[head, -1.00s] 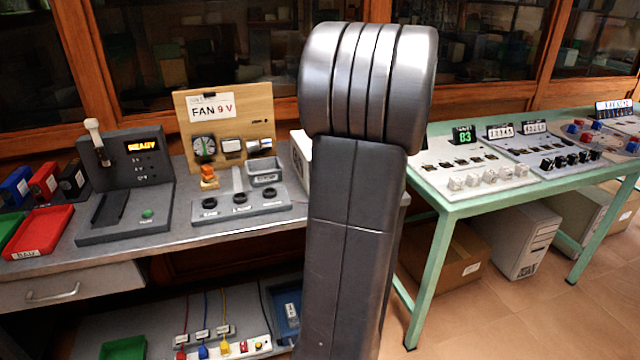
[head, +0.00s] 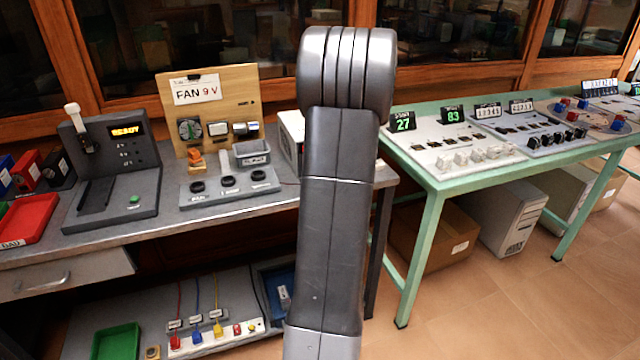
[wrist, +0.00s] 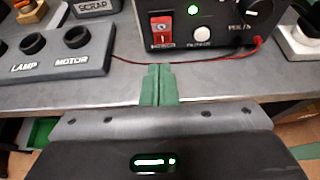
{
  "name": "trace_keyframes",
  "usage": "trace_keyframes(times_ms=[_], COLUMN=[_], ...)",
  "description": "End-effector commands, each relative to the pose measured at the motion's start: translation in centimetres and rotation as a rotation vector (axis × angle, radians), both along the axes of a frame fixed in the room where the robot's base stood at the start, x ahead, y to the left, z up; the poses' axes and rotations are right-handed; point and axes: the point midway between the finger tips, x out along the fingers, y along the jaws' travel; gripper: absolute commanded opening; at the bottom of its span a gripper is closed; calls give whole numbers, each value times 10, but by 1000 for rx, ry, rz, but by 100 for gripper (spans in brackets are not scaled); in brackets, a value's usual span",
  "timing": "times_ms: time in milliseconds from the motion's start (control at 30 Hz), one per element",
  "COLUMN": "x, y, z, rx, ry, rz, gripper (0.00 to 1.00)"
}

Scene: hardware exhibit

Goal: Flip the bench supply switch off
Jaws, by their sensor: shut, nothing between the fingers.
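The bench supply (wrist: 208,22) is a black-fronted box at the top of the wrist view. Its red rocker switch (wrist: 161,31) sits at the left of the front panel, and a green light (wrist: 193,9) glows beside it. A white round button and a dark knob are further right. My gripper (wrist: 157,72) has green fingers pressed together, empty, in front of the panel just below the switch in the picture. A gap to the switch cannot be judged. In the head view my arm hides the gripper and most of the supply.
The grey bench top (wrist: 60,98) has a LAMP and MOTOR knob block (wrist: 58,50) at left. A red wire crosses in front of the supply. In the head view, a FAN 9 V board (head: 205,95) stands at left and a green table (head: 440,180) with exhibits at right.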

Motion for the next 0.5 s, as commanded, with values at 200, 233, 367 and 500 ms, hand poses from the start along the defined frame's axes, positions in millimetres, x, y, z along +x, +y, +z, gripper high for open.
trace_keyframes(times_ms=[200,233,367,500], x=[30,32,39,40], y=[10,11,13,13], z=[10,11,12,12], rx=[0,0,0,0], ry=[-1,0,0,0], rz=[1,1,0,0], gripper=[0,0,0,0])
